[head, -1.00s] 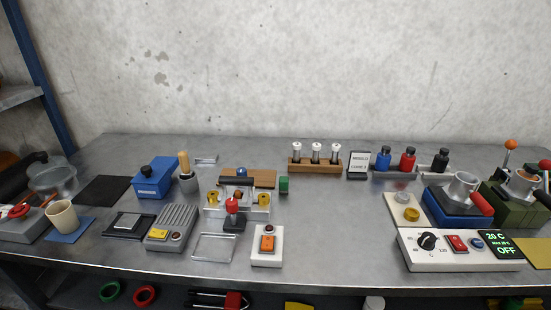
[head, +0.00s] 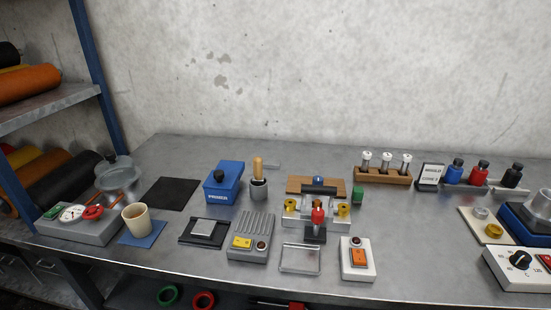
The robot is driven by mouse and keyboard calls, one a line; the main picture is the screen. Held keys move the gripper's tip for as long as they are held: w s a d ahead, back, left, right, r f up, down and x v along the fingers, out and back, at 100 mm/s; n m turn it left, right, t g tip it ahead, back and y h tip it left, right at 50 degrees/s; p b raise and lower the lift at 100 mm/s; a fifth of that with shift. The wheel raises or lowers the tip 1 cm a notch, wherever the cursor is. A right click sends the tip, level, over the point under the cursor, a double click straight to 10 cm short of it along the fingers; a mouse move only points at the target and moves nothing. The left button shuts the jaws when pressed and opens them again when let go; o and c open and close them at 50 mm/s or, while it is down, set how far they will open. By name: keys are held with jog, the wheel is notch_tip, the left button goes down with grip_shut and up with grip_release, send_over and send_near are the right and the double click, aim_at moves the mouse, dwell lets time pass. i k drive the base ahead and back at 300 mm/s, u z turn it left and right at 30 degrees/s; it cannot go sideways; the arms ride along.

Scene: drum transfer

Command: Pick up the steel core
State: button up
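I cannot tell for sure which thing is the steel core. A dark horizontal bar with a blue-topped part above it sits at the wooden block (head: 333,184) in the middle of the bench. A clear fixture with brass knobs (head: 291,206) and a red-knobbed stand (head: 318,216) stand just in front of it. A small grey metal cylinder (head: 481,212) stands on a pale board at the right, beside a brass one (head: 493,231). My gripper is not in view.
The steel bench (head: 400,240) has free room right of centre. Left are a pressure-gauge unit (head: 72,214), cup (head: 136,218), black mat (head: 172,193) and blue box (head: 224,182). A blue-posted shelf (head: 50,107) holds rolls. Bottles stand at the back right.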

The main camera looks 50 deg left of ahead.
aim_at(366, 156)
jog(key=u, duration=1.5)
jog(key=i, duration=1)
